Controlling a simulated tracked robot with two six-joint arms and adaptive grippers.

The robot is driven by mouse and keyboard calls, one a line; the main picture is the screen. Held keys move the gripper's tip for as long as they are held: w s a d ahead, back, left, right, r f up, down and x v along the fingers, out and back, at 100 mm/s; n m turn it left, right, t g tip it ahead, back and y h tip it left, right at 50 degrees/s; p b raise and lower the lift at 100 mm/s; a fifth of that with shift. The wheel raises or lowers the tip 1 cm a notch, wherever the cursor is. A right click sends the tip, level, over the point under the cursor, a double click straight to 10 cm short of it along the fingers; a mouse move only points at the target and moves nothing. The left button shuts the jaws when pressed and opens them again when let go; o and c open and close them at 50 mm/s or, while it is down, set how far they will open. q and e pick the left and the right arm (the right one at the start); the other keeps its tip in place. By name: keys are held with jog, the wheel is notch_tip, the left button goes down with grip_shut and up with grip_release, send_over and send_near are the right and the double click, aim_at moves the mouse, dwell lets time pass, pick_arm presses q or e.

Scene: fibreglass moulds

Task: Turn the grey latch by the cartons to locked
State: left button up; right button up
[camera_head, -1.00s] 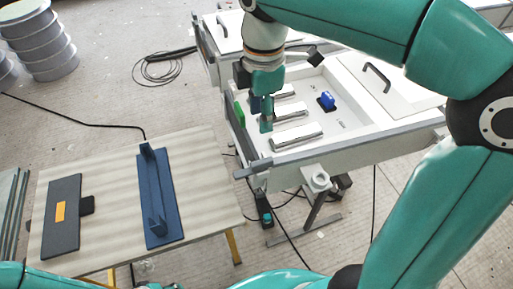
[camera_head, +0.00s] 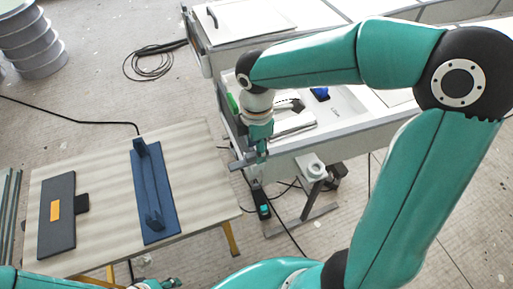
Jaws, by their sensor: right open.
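I cannot make out any cartons, nor tell for sure which part is the grey latch. A short grey bar (camera_head: 243,162) juts from the near left corner of the white mould bench (camera_head: 340,141). My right gripper (camera_head: 262,153) points down at this corner, just right of the bar's end in the picture. It is open and looks empty; whether it touches the bar is unclear. My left gripper (camera_head: 160,284) shows only in part at the bottom edge, and its jaws cannot be read.
A pale table (camera_head: 105,170) at left holds a dark plate (camera_head: 57,215) with an orange label and a blue fixture (camera_head: 153,195). The bench holds light metal blocks (camera_head: 294,124), a blue item (camera_head: 320,94) and a green item (camera_head: 232,103). Cables lie on the floor.

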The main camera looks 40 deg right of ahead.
jog(key=shift+f, duration=0.6)
grip_shut()
